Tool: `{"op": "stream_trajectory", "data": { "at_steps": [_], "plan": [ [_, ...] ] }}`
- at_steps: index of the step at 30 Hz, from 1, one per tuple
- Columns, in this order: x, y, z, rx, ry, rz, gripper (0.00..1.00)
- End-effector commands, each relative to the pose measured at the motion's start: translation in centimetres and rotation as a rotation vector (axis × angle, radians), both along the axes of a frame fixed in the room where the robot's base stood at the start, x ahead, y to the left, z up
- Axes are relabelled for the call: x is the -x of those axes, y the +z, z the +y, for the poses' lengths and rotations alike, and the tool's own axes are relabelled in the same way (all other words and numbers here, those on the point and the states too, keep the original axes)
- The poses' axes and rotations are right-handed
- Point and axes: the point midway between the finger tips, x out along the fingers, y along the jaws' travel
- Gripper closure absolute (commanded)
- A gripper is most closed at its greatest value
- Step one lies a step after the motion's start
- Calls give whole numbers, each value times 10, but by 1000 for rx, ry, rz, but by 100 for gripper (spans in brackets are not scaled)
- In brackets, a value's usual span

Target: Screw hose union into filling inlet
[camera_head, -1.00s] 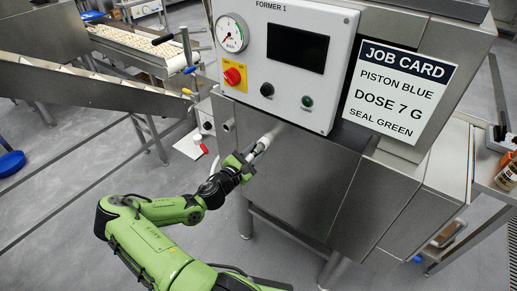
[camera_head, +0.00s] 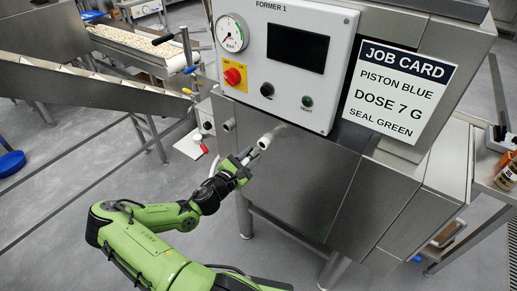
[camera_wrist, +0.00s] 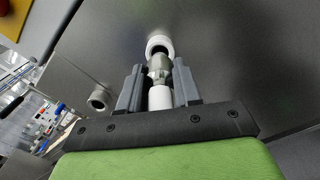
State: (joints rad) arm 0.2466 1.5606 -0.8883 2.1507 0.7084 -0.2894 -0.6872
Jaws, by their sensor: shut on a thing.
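The filling inlet is a pale stub pipe (camera_head: 264,143) on the steel front of the machine, below the control box; its open white rim (camera_wrist: 159,43) faces me in the wrist view. My gripper (camera_head: 246,158) is just in front of it, to its lower left. In the wrist view, the two dark fingers (camera_wrist: 158,78) are shut on the grey metal hose union (camera_wrist: 159,67), with the white hose end (camera_wrist: 160,97) behind it. The union lines up roughly with the inlet. I cannot tell whether they touch. Part of the white hose (camera_head: 213,167) shows beside my wrist.
A second stub pipe (camera_head: 228,125) sticks out left of the inlet and also shows in the wrist view (camera_wrist: 100,98). The control box (camera_head: 290,65) with gauge and knobs overhangs above. A conveyor (camera_head: 125,40) stands at the back left. The floor at left is mostly open.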

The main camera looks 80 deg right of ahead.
Motion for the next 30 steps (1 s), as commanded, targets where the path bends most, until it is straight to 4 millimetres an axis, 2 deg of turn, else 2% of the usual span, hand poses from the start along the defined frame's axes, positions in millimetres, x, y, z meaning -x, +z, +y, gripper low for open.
{"op": "stream_trajectory", "data": {
  "at_steps": [21,30],
  "plan": [
    [-13,1,30,0,-1,1,99],
    [-13,0,31,1,-1,0,99]
  ]
}}
